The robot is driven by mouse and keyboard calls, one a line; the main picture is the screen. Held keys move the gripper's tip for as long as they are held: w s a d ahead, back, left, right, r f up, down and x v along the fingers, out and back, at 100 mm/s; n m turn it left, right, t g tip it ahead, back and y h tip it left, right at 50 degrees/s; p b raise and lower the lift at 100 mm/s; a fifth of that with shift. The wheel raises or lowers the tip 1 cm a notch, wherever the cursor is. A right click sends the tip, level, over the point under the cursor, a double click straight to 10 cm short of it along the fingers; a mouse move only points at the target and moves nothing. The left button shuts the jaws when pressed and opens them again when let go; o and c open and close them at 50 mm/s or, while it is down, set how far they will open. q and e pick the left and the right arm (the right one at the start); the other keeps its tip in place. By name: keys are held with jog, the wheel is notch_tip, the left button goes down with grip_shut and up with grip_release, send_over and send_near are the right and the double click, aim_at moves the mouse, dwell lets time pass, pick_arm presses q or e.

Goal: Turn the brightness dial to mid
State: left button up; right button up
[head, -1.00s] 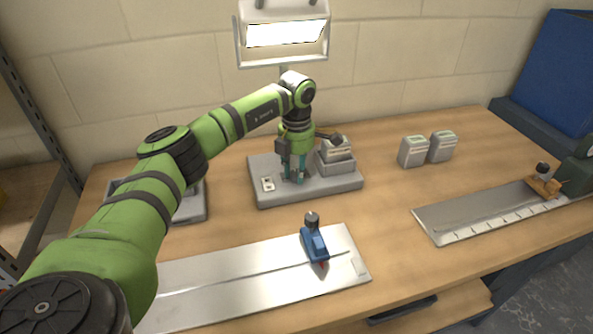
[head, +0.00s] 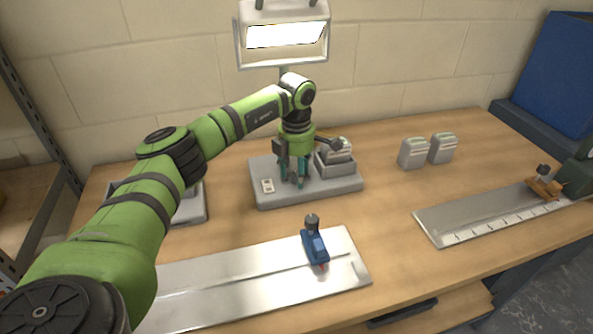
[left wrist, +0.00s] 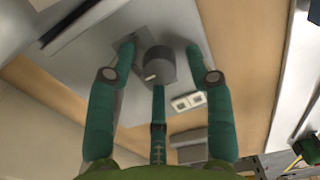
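The brightness dial (left wrist: 160,66) is a dark grey round knob with a short white mark on its face, seen in the left wrist view. It stands on a grey base plate (head: 325,192) below the lamp (head: 285,36), whose panel glows bright. My left gripper (head: 293,182) points down over this plate. In the left wrist view its teal fingers (left wrist: 161,50) are spread around the dial, with small gaps at the sides; contact of the near middle finger cannot be told. In the head view the fingers mostly hide the dial. My right gripper is not in view.
A white switch plate (head: 267,186) and a grey box (head: 336,157) are close to the gripper on the same base. A metal board with a blue slider (head: 314,247) lies in front. Two small grey boxes (head: 413,153) stand to the right. Bare wood separates them.

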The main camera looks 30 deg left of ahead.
aim_at(296, 174)
pick_arm(q)
notch_tip(296, 174, up, 8)
jog(key=shift+f, duration=0.25)
dwell(0.5)
jog(key=shift+f, duration=0.1)
